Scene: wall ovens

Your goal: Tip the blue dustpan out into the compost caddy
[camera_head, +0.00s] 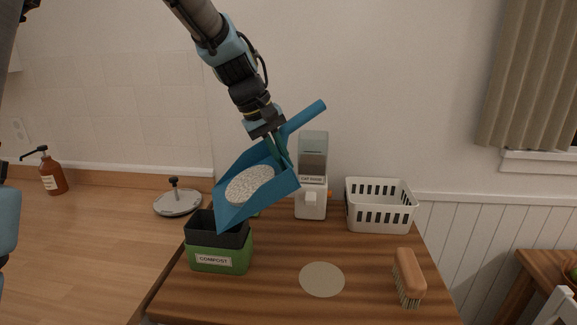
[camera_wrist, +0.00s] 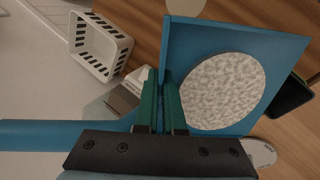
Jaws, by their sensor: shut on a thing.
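The blue dustpan (camera_head: 284,180) is in the air, tilted with its open edge down to the left, over the right part of the compost caddy. A round patch of pale speckled material (camera_head: 250,184) lies in its pan; it also shows in the wrist view (camera_wrist: 222,91). My gripper (camera_head: 276,146) is shut on the dustpan between its handle and pan. The compost caddy (camera_head: 215,261) is green with a dark rim and a COMPOST label, at the left of the small table. The dustpan hides part of its opening. Its dark edge shows in the wrist view (camera_wrist: 292,98).
A cat food dispenser (camera_head: 312,200) and a white slotted basket (camera_head: 380,207) stand behind. A brush (camera_head: 408,278) lies at the right, and a flat round disc (camera_head: 321,279) lies in front. A lid (camera_head: 178,203) and a pump bottle (camera_head: 52,175) are on the left counter.

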